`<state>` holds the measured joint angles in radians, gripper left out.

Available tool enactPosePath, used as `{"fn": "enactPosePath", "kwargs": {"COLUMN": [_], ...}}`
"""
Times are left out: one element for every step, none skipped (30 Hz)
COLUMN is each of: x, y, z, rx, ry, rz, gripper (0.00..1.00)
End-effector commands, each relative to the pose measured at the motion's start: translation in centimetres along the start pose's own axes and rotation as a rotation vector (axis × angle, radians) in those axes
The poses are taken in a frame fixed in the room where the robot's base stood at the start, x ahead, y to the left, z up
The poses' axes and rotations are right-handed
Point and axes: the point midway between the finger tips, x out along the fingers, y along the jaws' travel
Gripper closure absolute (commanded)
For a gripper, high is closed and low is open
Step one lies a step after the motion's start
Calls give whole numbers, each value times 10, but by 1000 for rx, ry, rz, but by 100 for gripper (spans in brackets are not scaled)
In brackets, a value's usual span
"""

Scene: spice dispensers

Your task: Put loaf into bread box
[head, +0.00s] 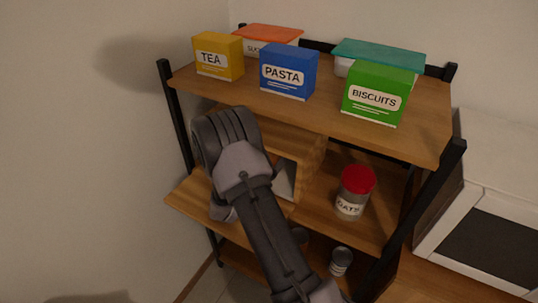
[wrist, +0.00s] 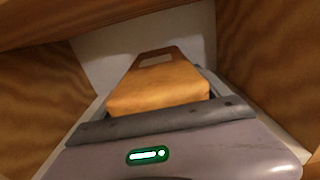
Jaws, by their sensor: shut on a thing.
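The loaf (wrist: 158,88) is an orange-brown block in the wrist view, with a darker far end bearing a pale patch. My gripper (wrist: 160,104) is shut on it, and its near end sits against the gripper. The wooden bread box (head: 300,140) is on the middle shelf in the head view, partly hidden behind my arm. In the wrist view, wood-grained walls (wrist: 268,62) stand on both sides of the loaf, with a pale surface behind. The loaf is hidden in the head view. I cannot tell whether it touches the box floor.
A wooden panel (head: 188,199) juts out left of my arm. A red-lidded oats jar (head: 355,194) stands right of the box. Tea (head: 217,57), pasta (head: 289,72) and biscuits (head: 378,94) boxes stand on the top shelf. A can (head: 341,262) is below.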

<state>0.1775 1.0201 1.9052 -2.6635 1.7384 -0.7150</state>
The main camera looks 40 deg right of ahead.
Motion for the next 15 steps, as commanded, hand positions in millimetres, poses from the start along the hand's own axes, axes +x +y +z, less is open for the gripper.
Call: {"fn": "enactPosePath", "kwargs": {"x": [0, 0, 0, 0, 0, 0, 0, 0, 0, 0, 0, -2, -6, -11, -19], "y": [0, 0, 0, 0, 0, 0, 0, 0, 0, 0, 0, 0, 1, 1, 2], "z": [-2, -1, -1, -1, -1, -1, -1, -1, 0, 1, 3, 4, 4, 4, 4], "rx": [0, 0, 0, 0, 0, 0, 0, 0, 0, 0, 0, -1, -1, -2, -2], "ry": [0, 0, 0, 0, 0, 0, 0, 0, 0, 0, 0, 1, 2, 2, 2], "rz": [0, 0, 0, 0, 0, 0, 0, 0, 0, 0, 0, 1, 1, 2, 3], "gripper": [10, 4, 0, 0, 0, 0, 0, 0, 0, 0, 0, 0, 0, 0, 0]}}
